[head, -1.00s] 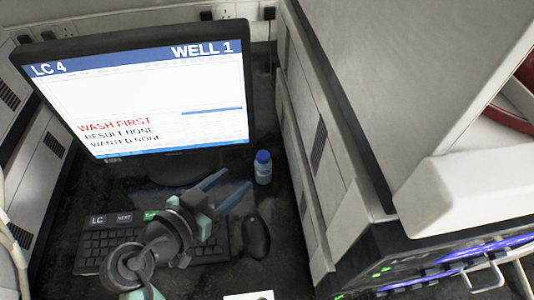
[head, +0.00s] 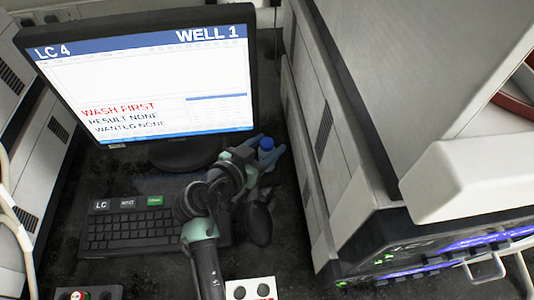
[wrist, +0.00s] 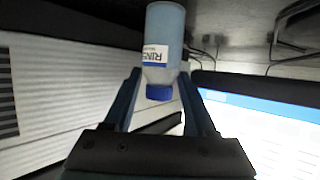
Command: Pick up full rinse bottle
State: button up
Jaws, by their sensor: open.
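The rinse bottle (wrist: 163,50) is pale blue with a blue cap and a white label reading "RINS". In the wrist view it appears cap down, between the two fingers. In the head view its blue cap (head: 266,143) shows right of the monitor's foot, and its body is mostly hidden by my gripper. My gripper (head: 270,152) is open, with one finger on each side of the bottle. I cannot tell whether either finger touches it. My gripper (wrist: 160,76) also shows in the wrist view, with the cap between its fingers.
A monitor (head: 150,75) reading "LC 4", "WELL 1" and "WASH FIRST" stands behind. A tall light cabinet (head: 318,150) closely borders the right side. A white box (head: 250,289) sits at the front.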

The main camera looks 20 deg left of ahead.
jog(key=c, duration=0.7)
